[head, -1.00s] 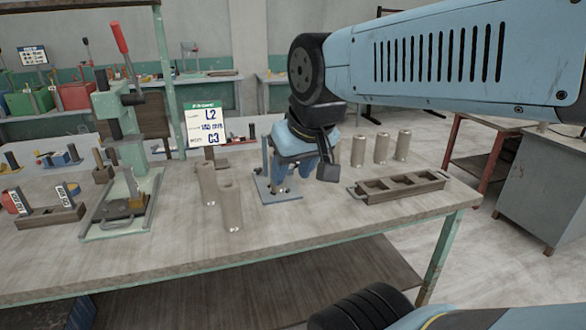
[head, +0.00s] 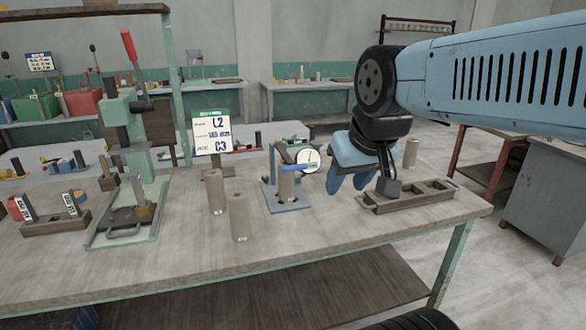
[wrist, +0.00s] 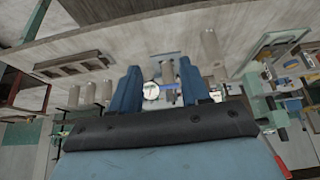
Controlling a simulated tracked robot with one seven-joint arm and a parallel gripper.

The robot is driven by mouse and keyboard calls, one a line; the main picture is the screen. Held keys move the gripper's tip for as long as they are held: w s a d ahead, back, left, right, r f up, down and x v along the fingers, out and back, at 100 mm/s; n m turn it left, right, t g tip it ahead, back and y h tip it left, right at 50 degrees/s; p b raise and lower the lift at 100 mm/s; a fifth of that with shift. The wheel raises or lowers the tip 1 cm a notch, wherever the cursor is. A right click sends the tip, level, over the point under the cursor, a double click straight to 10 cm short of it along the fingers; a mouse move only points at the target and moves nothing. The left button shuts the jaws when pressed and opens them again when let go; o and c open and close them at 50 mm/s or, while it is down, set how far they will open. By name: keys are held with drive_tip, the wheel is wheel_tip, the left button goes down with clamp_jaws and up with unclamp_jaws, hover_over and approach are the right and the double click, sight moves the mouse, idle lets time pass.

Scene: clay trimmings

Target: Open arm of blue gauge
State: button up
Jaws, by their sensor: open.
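The gauge stands on the bench on a grey-blue base plate (head: 288,205), with a round white dial (head: 308,159). Its blue arm (head: 297,168) lies about level, across the top of a grey-brown cylinder (head: 286,187) on the plate. I cannot tell whether they touch. My gripper (head: 364,188) is to the right of the gauge, apart from it, pointing down over the near bench. It is open and empty. In the wrist view the dial (wrist: 151,90) and cylinder (wrist: 168,71) appear between the blue fingers (wrist: 158,68), farther off.
Two cylinders (head: 238,215) stand left of the gauge. A wooden tray with square pockets (head: 408,203) lies to the right, partly behind my gripper, with a cylinder (head: 411,152) behind it. A green press with a red handle (head: 127,45) and a sign (head: 211,132) stand left.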

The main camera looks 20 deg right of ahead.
drive_tip(key=shift+d, duration=0.1)
drive_tip(key=shift+f, duration=0.1)
drive_tip(key=w+a+f+g+y, duration=0.4)
drive_tip(key=f+g+y, duration=0.1)
drive_tip(key=f+y, duration=0.15)
drive_tip(key=m+t+y, duration=0.7)
drive_tip(key=m+t, duration=0.1)
drive_tip(key=t, duration=0.5)
approach(293, 166)
drive_tip(key=x, duration=0.7)
drive_tip(key=f+x, duration=0.1)
drive_tip(key=x, duration=0.2)
drive_tip(key=shift+w, duration=0.35)
drive_tip(key=shift+d, duration=0.1)
drive_tip(key=shift+c, duration=0.4)
